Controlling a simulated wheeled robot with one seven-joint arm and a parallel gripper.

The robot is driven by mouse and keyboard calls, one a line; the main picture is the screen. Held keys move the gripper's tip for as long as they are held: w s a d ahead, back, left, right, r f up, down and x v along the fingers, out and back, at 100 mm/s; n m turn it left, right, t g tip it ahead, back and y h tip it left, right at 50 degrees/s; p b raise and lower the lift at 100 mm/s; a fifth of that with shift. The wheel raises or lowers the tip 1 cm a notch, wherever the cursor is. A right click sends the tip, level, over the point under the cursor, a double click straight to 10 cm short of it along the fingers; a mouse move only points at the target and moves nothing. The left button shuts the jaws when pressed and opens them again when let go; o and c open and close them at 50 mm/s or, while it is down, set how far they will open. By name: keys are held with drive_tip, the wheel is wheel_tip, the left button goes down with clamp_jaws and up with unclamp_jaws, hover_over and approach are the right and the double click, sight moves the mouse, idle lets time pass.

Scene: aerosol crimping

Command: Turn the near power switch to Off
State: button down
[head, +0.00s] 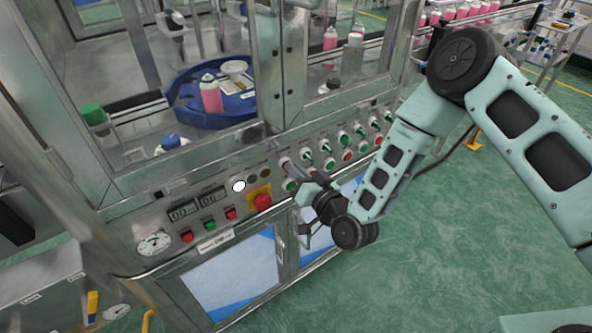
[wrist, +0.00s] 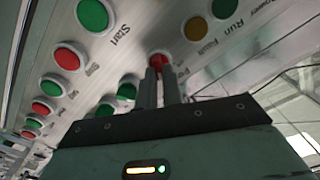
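The control panel (head: 205,190) carries dials, buttons, lamps and rows of knobs. I cannot tell which control is the near power switch. A white round lamp (head: 239,187) sits left of two darker lamps, and a red emergency stop (head: 263,201) on a yellow plate sits below them. My gripper (head: 289,165) is close in front of the panel, just right of these lamps.
A green Start button (wrist: 93,15) and an amber lamp (wrist: 195,28) lie on either side of the fingers in the wrist view. Several green selector knobs (head: 326,147) run rightward along the panel. Open green floor (head: 430,270) lies right of the machine.

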idle(0.4)
drive_tip(key=shift+s+a+n+b, duration=0.15)
drive_tip(key=shift+n+b, duration=1.85)
drive_tip(key=shift+n, duration=1)
drive_tip(key=shift+s+a+n+b, duration=0.15)
drive_tip(key=shift+n+b, duration=1.8)
drive_tip(key=shift+n, duration=1.05)
drive_tip(key=shift+w, duration=0.1)
drive_tip(key=c, duration=1.5)
unclamp_jaws()
drive_tip(key=shift+c, duration=0.2)
